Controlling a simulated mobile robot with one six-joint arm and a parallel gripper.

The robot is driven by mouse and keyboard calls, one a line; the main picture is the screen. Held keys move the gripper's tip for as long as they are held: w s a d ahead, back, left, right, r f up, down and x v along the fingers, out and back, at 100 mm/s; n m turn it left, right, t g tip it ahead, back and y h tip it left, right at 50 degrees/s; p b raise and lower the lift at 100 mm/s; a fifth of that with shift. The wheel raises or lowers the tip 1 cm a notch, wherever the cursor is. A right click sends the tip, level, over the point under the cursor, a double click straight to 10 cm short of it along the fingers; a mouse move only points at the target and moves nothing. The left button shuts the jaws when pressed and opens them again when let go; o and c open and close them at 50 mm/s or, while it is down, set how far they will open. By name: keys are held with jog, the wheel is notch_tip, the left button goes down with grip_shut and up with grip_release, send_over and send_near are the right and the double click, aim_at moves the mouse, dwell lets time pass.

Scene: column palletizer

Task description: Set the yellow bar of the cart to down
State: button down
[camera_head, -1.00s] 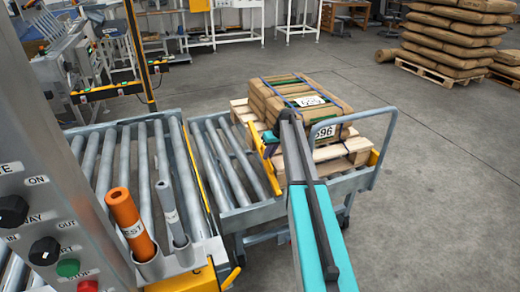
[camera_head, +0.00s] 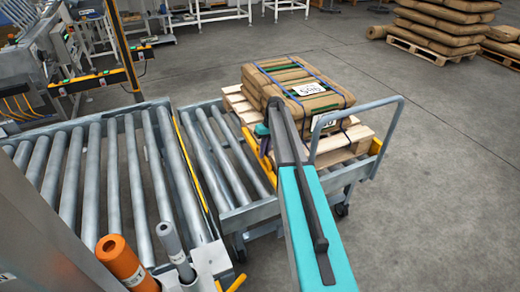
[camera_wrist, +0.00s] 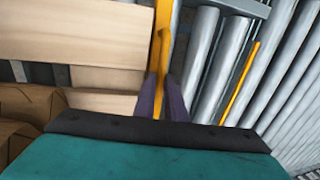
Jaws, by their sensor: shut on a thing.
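The cart (camera_head: 240,217) has a roller top, a grey handle hoop (camera_head: 396,105) and a yellow bar (camera_head: 268,170) along the near side of its load. In the wrist view the yellow bar (camera_wrist: 163,45) runs from the top edge down between my two purple fingers. My gripper (camera_wrist: 162,98) is shut on it. In the head view my gripper (camera_head: 262,132) is at the bar beside the load, partly hidden by my arm. How far the bar is tilted is hard to tell.
A wooden pallet (camera_head: 345,147) with strapped brown sacks (camera_head: 297,85) sits on the cart. A roller conveyor (camera_head: 110,125) adjoins it on the left. An orange tube (camera_head: 125,262) stands at the lower left. Stacked sacks (camera_head: 440,35) lie at the back right. The floor at right is open.

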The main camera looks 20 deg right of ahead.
jog(key=shift+s+d, duration=0.15)
jog(key=shift+d, duration=0.05)
jog(key=c, duration=1.8)
grip_release()
jog(key=shift+w+r, duration=0.1)
jog(key=shift+w, duration=0.1)
jog(key=shift+w+r, duration=0.1)
jog(key=shift+r, duration=0.05)
jog(key=shift+d+r+p, duration=0.15)
jog(key=shift+r+p, duration=0.25)
jog(key=shift+r, duration=0.1)
jog(key=shift+s+p+v, duration=0.15)
jog(key=shift+p+v, duration=0.55)
jog(key=shift+v, duration=0.95)
jog(key=shift+s+p+v, duration=0.1)
jog(key=shift+p+v, duration=0.6)
jog(key=shift+v, duration=1)
